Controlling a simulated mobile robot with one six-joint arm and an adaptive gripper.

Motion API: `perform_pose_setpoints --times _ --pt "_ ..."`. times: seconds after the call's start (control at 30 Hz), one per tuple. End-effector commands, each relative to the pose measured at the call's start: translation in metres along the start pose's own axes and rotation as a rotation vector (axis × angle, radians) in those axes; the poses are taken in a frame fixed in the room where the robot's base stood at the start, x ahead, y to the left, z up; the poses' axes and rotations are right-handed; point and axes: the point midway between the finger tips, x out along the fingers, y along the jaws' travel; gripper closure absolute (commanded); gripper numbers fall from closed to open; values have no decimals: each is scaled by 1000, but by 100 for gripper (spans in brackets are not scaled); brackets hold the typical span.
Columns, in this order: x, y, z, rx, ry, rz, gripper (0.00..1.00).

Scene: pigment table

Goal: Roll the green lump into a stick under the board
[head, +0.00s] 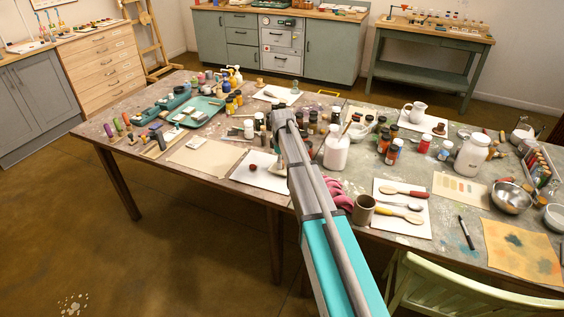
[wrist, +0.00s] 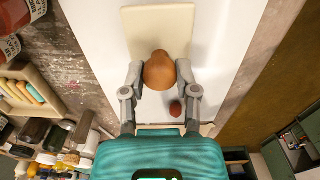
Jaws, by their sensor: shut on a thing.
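My gripper (wrist: 160,75) is shut on a round orange-brown knob (wrist: 158,68) in the wrist view, with one finger on each side. A flat cream board (wrist: 157,27) lies under and beyond the knob, over a white sheet (wrist: 228,45). A small reddish-brown lump (wrist: 176,108) sits on the sheet beside the right finger, apart from the board. In the head view, the sheet (head: 250,181) and this dark red lump (head: 252,167) show left of my arm, which hides the gripper. I see no green lump; whether one is under the board is hidden.
Several bottles and jars crowd the table around my arm, including a large white jar (head: 336,152). A brown mug (head: 363,210) and pink cloth (head: 335,193) are close on the right. A beige sheet (head: 205,157) lies left. The table's front edge is near.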

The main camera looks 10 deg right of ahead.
Motion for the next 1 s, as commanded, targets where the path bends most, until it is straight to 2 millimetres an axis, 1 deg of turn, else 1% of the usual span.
perform_pose_setpoints --times 0.27,0.73,1.0 --pt "-1 -11 0 0 0 0 91" --pt "-1 -12 0 0 0 0 91" --pt "0 -21 0 0 0 0 91"
